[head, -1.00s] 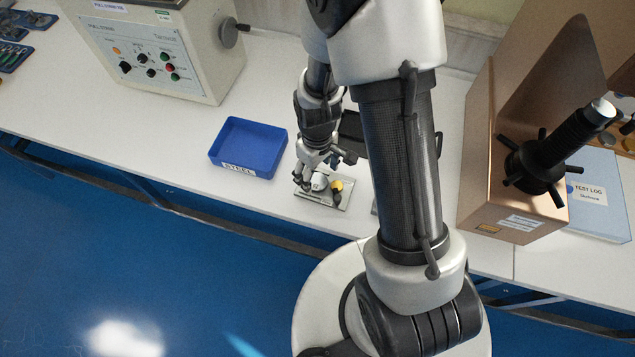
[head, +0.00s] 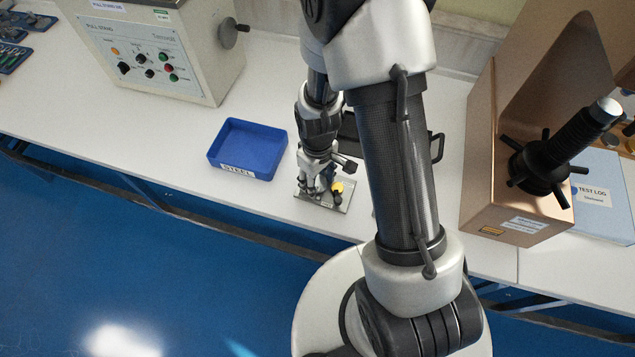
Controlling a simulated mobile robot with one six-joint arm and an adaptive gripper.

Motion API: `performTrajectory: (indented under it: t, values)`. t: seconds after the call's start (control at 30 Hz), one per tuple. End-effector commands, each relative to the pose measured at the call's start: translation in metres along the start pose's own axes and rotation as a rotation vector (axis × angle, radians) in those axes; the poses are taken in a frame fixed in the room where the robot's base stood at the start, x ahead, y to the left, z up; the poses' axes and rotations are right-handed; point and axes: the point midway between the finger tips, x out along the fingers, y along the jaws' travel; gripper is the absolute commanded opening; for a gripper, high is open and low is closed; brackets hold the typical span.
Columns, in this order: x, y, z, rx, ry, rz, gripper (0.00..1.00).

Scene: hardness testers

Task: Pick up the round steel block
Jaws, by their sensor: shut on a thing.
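My gripper (head: 316,184) points down over a small flat metal plate (head: 319,203) on the white bench. Its fingers are shut on the round steel block, which is mostly hidden between and behind them. I cannot tell whether the block is clear of the plate. A yellow piece (head: 338,186) and a small dark piece stand on the plate just right of the fingers.
A blue tray labelled STEEL (head: 247,150) sits left of the gripper and looks empty. A grey control unit (head: 165,55) stands at the back left. A copper-coloured machine (head: 500,205) and a test log (head: 597,190) are on the right. My arm hides a dark object behind it.

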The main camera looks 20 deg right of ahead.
Motion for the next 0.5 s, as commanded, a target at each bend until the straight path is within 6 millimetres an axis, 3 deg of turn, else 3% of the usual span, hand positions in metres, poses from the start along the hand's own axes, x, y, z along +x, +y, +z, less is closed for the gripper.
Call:
performTrajectory:
  t: [0.5]
  values:
    - [0.0016,0.0004,0.0008,0.001,-0.001,0.0,0.0]
